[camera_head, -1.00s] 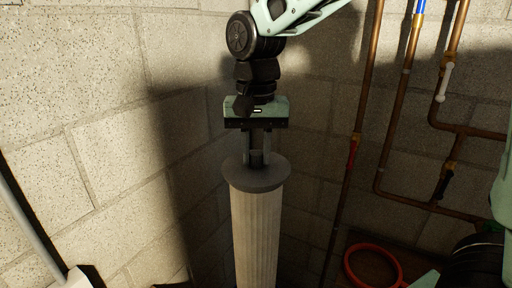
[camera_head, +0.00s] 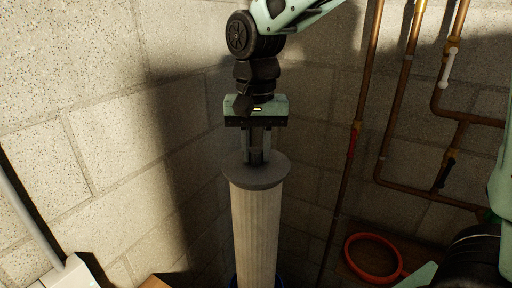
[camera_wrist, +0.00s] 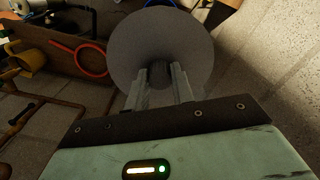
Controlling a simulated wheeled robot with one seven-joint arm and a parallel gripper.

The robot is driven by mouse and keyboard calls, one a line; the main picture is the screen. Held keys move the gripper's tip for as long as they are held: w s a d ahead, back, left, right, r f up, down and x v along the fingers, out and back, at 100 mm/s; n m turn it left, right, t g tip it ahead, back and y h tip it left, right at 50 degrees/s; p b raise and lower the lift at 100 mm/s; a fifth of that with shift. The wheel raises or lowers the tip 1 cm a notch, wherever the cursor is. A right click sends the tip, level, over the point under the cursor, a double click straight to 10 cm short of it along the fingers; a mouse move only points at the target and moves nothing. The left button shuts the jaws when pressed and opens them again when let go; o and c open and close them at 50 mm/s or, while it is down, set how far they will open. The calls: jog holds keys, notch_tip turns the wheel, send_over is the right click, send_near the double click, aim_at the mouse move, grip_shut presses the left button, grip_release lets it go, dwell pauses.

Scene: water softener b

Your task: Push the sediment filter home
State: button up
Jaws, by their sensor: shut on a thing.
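The sediment filter (camera_head: 256,232) is a tall pale pleated cylinder with a grey disc cap, hanging about upright in the head view. In the wrist view its round grey cap (camera_wrist: 158,38) fills the top middle. My gripper (camera_head: 257,160) is above the cap, its fingers shut on the small knob (camera_wrist: 160,74) at the cap's centre. The filter's lower end runs to the bottom edge of the head view. A bit of blue (camera_head: 281,282) shows beside it there; I cannot tell whether the filter is inside it.
A red ring-shaped wrench (camera_head: 372,258) lies to the right on a brown surface, also in the wrist view (camera_wrist: 92,60). Copper pipes (camera_head: 385,140) with valves run down the right wall. Block walls stand behind and left. A pale box (camera_head: 68,275) is at the lower left.

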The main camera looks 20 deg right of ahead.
jog(key=shift+f, duration=0.15)
dwell(0.4)
jog(key=shift+f+b, duration=0.3)
jog(key=shift+f, duration=0.15)
notch_tip(320, 180, down, 19)
jog(key=b, duration=1.3)
jog(key=shift+f, duration=0.2)
dwell(4.7)
